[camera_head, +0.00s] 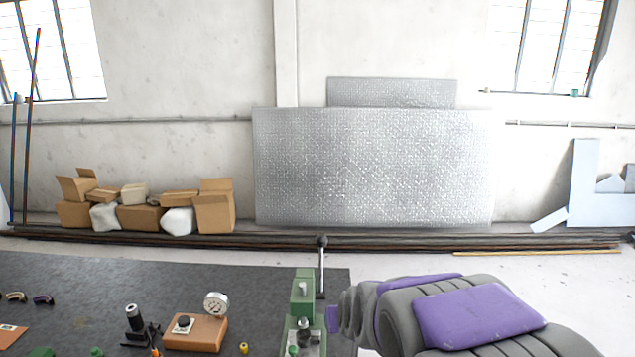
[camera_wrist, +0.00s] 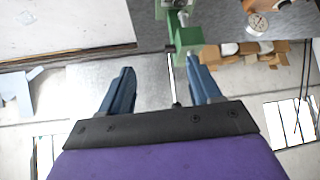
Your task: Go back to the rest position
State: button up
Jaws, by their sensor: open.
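My purple and grey arm (camera_head: 480,312) reaches in from the lower right in the head view. Its far end is beside a green machine (camera_head: 303,312) with an upright lever. The fingers cannot be made out in the head view. In the wrist view the green machine (camera_wrist: 188,40) shows beyond the fingertips, near the right finger. I cannot tell how far apart they are.
A dark work table (camera_head: 90,285) carries a brown block (camera_head: 195,335) with a dial gauge (camera_head: 215,304) and a black upright device (camera_head: 134,318). Cardboard boxes (camera_head: 140,215) and a large metal sheet (camera_head: 375,170) stand by the wall. Floor right of the table looks mostly clear.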

jog(key=s+d+f+g+b, duration=0.2)
jog(key=s+f+g+b, duration=0.1)
jog(key=s, duration=0.9)
jog(key=s+d+f+m+g+b, duration=0.1)
jog(key=s+d+f+g+b, duration=0.2)
jog(key=s, duration=1)
jog(key=s+d+f+g+h+b, duration=0.1)
jog(key=s+d+f+g+b, duration=0.2)
jog(key=s+f, duration=0.4)
jog(key=s+g+b, duration=0.1)
jog(key=s+b, duration=0.1)
jog(key=s, duration=0.3)
jog(key=shift+s+b, duration=0.3)
jog(key=shift+s, duration=0.1)
jog(key=shift+w, duration=0.1)
